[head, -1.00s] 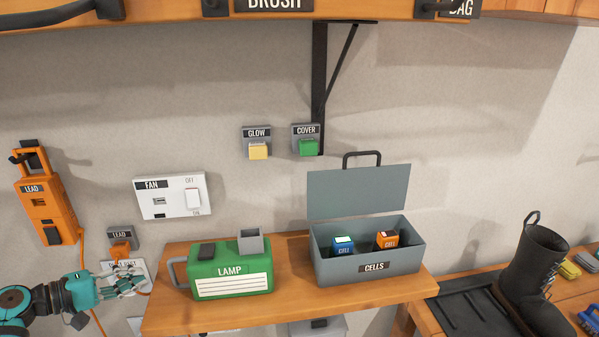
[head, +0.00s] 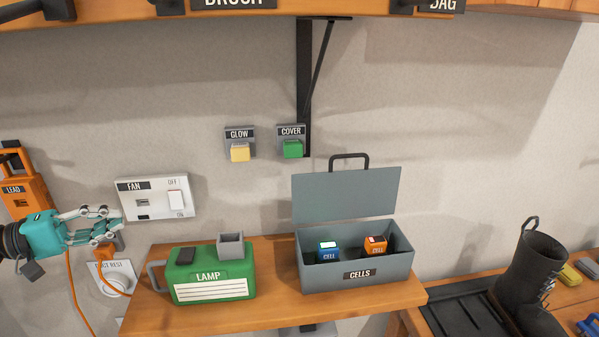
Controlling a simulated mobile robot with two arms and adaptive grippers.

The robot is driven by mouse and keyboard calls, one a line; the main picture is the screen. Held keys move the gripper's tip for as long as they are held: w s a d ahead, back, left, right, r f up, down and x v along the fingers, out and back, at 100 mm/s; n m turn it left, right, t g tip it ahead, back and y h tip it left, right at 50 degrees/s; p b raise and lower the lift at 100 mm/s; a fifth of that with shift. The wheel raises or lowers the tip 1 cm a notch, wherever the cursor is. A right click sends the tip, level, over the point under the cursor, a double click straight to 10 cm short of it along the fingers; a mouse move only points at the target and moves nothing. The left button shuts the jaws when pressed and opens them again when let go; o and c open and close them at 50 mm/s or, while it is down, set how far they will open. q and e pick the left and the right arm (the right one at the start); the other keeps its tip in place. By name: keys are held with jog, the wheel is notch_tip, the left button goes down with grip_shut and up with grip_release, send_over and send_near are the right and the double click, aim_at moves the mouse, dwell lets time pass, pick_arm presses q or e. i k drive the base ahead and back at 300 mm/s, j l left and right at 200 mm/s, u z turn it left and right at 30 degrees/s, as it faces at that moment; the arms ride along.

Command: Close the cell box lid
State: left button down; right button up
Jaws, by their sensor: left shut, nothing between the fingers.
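The grey cell box (head: 330,280), labelled CELLS, stands on the wooden shelf. Its lid (head: 346,195) is up, leaning back near the wall, with a dark handle (head: 349,160) on its top edge. Inside the box are a blue cell (head: 329,253) and an orange cell (head: 376,247). My left gripper (head: 113,224) is at the far left, below the fan panel, well left of the box and touching neither box nor lid. Its fingers point right and are shut with nothing between them. My right gripper is not in view.
A green lamp unit (head: 213,291) with a grey socket (head: 231,246) stands on the shelf (head: 280,317) left of the box. The fan panel (head: 157,197), glow button (head: 240,152) and cover button (head: 293,149) are on the wall. A boot (head: 537,275) stands at right.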

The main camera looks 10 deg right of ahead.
aim_at(328, 196)
jog(key=i+l, duration=0.1)
jog(key=l, duration=0.3)
jog(key=i+l, duration=0.1)
jog(key=l, duration=0.3)
jog(key=i+l, duration=0.1)
jog(key=l, duration=0.3)
